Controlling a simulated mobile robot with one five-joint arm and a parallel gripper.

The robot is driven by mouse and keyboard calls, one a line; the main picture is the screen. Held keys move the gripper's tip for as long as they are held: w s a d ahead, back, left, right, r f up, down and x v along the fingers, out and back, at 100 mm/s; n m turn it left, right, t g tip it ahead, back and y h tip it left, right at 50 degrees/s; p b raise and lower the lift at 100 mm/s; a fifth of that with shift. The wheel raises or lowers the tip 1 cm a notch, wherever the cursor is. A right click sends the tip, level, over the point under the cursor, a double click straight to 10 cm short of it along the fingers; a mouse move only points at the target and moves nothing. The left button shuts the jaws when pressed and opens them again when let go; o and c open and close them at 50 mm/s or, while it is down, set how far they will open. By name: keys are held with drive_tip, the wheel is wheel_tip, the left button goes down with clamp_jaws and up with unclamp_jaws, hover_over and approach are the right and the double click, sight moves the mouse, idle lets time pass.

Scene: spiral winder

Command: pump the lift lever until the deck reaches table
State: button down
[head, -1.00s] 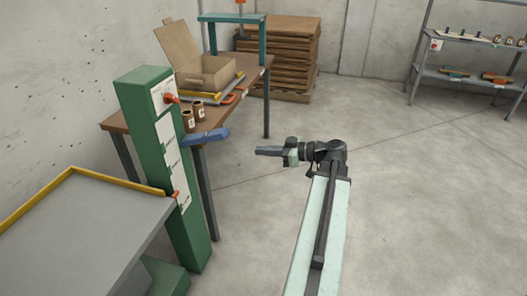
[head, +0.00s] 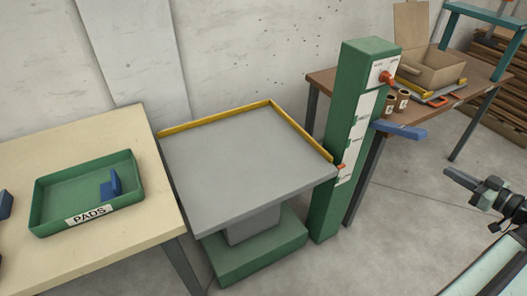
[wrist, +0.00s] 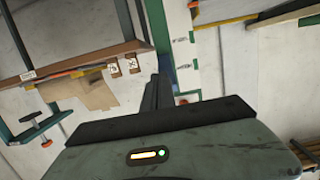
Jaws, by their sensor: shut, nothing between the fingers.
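The lift has a green column (head: 340,125) with a white marked strip (head: 357,135) and a grey deck (head: 245,165) with yellow edging. An orange pointer (head: 341,168) sits low on the strip at deck height. Its small print is unreadable. The blue lift lever (head: 402,131) sticks out to the right of the column, roughly level. My gripper (head: 452,176) is shut and empty, to the right of the lever and apart from it in the head view. In the wrist view its fingers (wrist: 155,93) overlap the column's image, with a bit of blue behind them; contact cannot be told.
An orange knob (head: 386,77) is near the column top. A cream table (head: 100,255) with a green PADS tray (head: 60,205) stands left of the deck. A brown bench (head: 425,116) with a cardboard box (head: 432,66) stands behind the lever. Open floor lies in front.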

idle(0.3)
drive_tip(key=w+a+f+m+g, duration=0.1)
drive_tip(key=w+a+f+g, duration=0.25)
drive_tip(key=a, duration=0.35)
drive_tip(key=w+a+f+g, duration=0.25)
drive_tip(key=a+f, duration=0.25)
drive_tip(key=a, duration=0.3)
drive_tip(key=w+a+f+m+g, duration=0.1)
drive_tip(key=w+a+f+g, duration=0.2)
drive_tip(key=a, duration=0.4)
drive_tip(key=s+a+f+m+g+h, duration=0.1)
drive_tip(key=a+f+g+h, duration=0.1)
drive_tip(key=a, duration=0.6)
drive_tip(key=s+a+f+m+g+h, duration=0.1)
drive_tip(key=a+f+m+g+h, duration=0.1)
drive_tip(key=a+f+h, duration=0.3)
drive_tip(key=a+g, duration=0.1)
drive_tip(key=a, duration=0.3)
drive_tip(key=shift+s+f, duration=0.15)
drive_tip(key=shift+f, duration=0.2)
